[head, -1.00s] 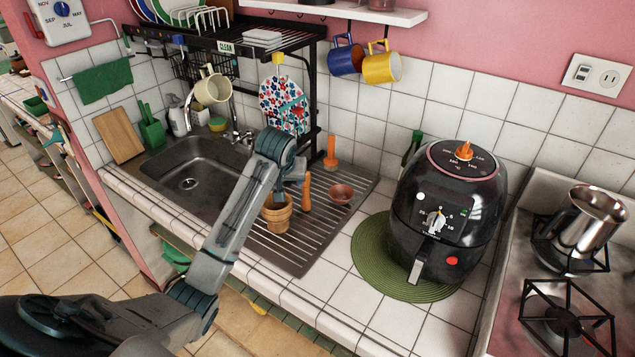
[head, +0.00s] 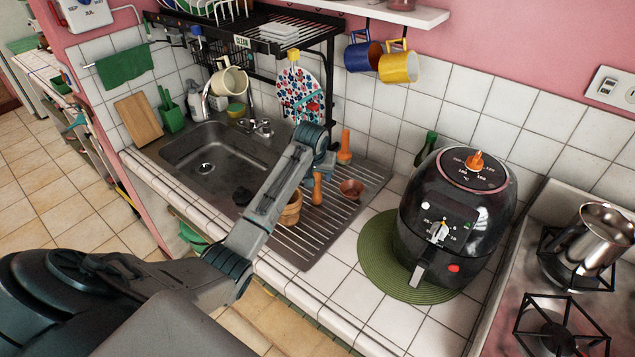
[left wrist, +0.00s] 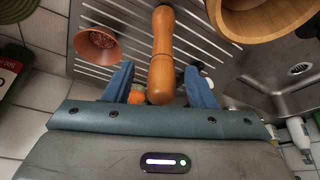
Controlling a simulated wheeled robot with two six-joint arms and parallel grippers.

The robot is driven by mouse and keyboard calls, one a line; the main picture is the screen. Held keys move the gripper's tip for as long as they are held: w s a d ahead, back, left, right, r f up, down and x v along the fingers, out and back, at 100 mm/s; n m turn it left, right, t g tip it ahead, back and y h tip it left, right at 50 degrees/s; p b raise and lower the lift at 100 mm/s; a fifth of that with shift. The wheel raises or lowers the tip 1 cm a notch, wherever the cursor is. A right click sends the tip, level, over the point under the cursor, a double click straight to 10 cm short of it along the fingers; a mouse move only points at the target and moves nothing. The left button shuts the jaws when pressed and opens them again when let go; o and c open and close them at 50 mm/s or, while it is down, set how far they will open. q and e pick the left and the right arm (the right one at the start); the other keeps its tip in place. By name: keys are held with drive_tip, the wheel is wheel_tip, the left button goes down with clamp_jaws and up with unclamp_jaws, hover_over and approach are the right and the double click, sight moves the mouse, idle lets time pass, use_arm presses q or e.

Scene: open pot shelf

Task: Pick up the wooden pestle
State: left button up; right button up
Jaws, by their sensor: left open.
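The wooden pestle (head: 317,187) stands on the ribbed metal drainboard (head: 318,228), between the wooden mortar (head: 291,212) and a small terracotta bowl (head: 351,188). In the left wrist view the pestle (left wrist: 162,48) appears between the two blue fingers of my open left gripper (left wrist: 160,68), with a gap on each side. I cannot tell whether the fingertips reach down to its height. In the head view the left gripper (head: 324,162) is right above and behind the pestle, and its fingers are largely hidden. My right gripper is in neither view.
The mortar's rim (left wrist: 228,30) and the bowl (left wrist: 98,45) flank the pestle closely. The black air fryer (head: 455,215) is to the right, the sink (head: 230,150) to the left, and the dish rack (head: 330,70) above.

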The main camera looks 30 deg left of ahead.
use_arm(q)
drive_tip(key=shift+w+a+f, duration=0.15)
drive_tip(key=shift+a+f, duration=0.05)
drive_tip(key=shift+f, duration=0.5)
drive_tip(key=shift+w+f, duration=0.1)
drive_tip(key=shift+f, duration=0.05)
drive_tip(key=c, duration=1.1)
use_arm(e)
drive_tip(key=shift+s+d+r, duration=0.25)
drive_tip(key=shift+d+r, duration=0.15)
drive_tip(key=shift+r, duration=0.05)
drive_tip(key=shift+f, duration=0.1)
